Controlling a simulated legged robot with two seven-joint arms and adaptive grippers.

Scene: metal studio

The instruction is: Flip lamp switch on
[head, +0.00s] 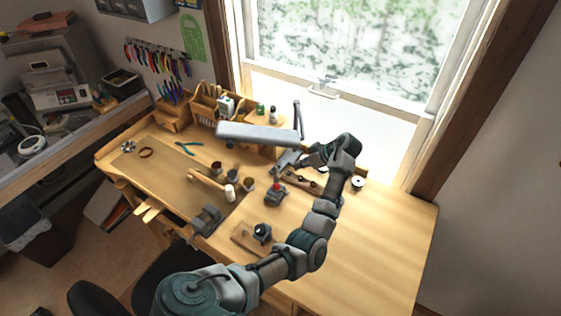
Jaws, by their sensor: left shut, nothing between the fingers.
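The lamp (258,133) has a long pale grey head, lying level above the back of the wooden workbench (375,240). My left arm reaches up from the bottom and bends back left at the wrist. My left gripper (284,165) is shut and empty, just below the right end of the lamp head. I cannot tell whether it touches the lamp. My right gripper is not in view.
A red-topped tool (275,193) stands just below the left gripper. Small cups (249,184), a vise-like block (206,219) and blue-handled pliers (188,149) are on the bench. A wooden tool holder (205,105) stands at the back. The bench's right side is clear.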

